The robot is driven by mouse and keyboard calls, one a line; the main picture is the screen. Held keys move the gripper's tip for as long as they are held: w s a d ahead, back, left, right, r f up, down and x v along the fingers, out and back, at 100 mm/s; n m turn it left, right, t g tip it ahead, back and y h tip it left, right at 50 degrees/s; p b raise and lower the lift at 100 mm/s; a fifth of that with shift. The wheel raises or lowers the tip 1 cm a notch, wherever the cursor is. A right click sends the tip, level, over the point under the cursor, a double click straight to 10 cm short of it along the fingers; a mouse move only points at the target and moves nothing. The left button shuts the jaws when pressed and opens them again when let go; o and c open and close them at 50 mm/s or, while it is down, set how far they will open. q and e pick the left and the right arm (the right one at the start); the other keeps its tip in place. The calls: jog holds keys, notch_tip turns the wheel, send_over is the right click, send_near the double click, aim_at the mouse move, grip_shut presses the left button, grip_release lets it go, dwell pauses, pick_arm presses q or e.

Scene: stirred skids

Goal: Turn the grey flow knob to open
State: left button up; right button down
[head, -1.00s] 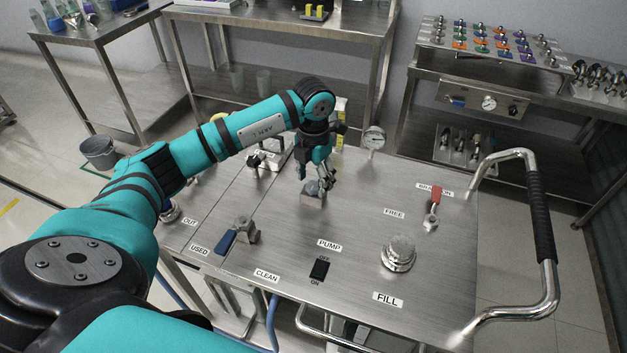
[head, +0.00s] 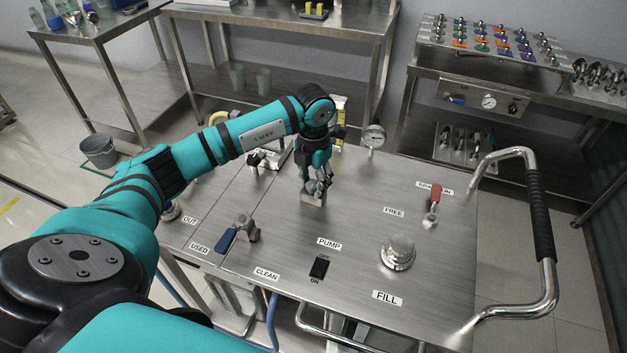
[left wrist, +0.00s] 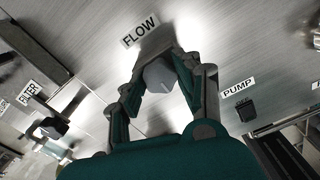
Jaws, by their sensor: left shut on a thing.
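The grey flow knob (left wrist: 158,74) sits on the steel panel beside the FLOW label (left wrist: 140,30) in the left wrist view. My left gripper (head: 316,188) reaches down from above onto the knob in the head view. In the left wrist view its two fingers (left wrist: 160,76) are shut on the knob, one on each side. In the head view the fingers hide most of the knob, and its small metal base (head: 313,199) shows below them. I cannot read an open or closed mark for the knob. My right gripper is not in view.
The panel also bears a blue-handled valve (head: 237,232), a black pump switch (head: 319,267), a round FILL cap (head: 398,253) and a red lever (head: 434,203). A gauge (head: 374,137) stands behind at the panel's back edge. A bent rail (head: 541,215) rises at the right.

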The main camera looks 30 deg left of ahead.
pick_arm(q)
jog(key=shift+n, duration=0.4)
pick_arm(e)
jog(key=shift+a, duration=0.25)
pick_arm(q)
jog(key=n, duration=0.4)
jog(key=shift+r+n, duration=0.1)
jog(key=shift+n, duration=0.2)
jog(key=n+p, duration=0.1)
jog(key=n, duration=0.2)
jog(key=shift+n, duration=0.3)
jog(key=n, duration=0.2)
jog(key=shift+n+p, duration=0.3)
jog(key=n+p, duration=0.1)
jog(key=n, duration=0.4)
jog(key=shift+n, duration=0.3)
jog(key=n+p, duration=0.2)
jog(key=n, duration=0.2)
jog(key=shift+a+n, duration=0.1)
jog(key=shift+n, duration=0.3)
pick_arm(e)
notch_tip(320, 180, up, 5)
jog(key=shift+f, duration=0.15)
